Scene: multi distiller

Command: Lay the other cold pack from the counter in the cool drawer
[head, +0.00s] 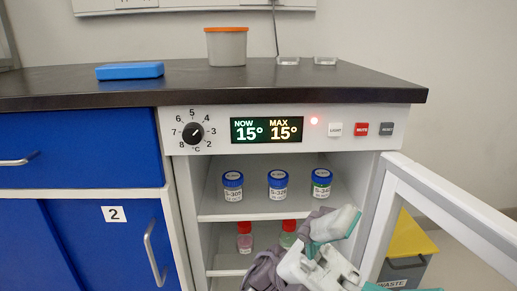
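The cold pack is a flat blue block (130,71) lying on the dark counter (60,84) at the left in the head view. Below it is a blue drawer front (75,148) with a metal handle, shut. No drawer with a cold pack inside shows. One gripper (334,226), white with teal parts and grey links, is at the bottom right in front of the open cabinet, far from the cold pack. It appears to be my right one. I cannot tell whether its fingers are open or shut, and nothing held shows. My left gripper is not in view.
The cooled cabinet (208,206) stands open, with several capped jars on its shelves. Its display (267,130) reads 15° now and 15° max. Its door (440,205) swings out at right, before a yellow-lidded waste bin (409,243). An orange-lidded tub (226,48) stands on the counter.

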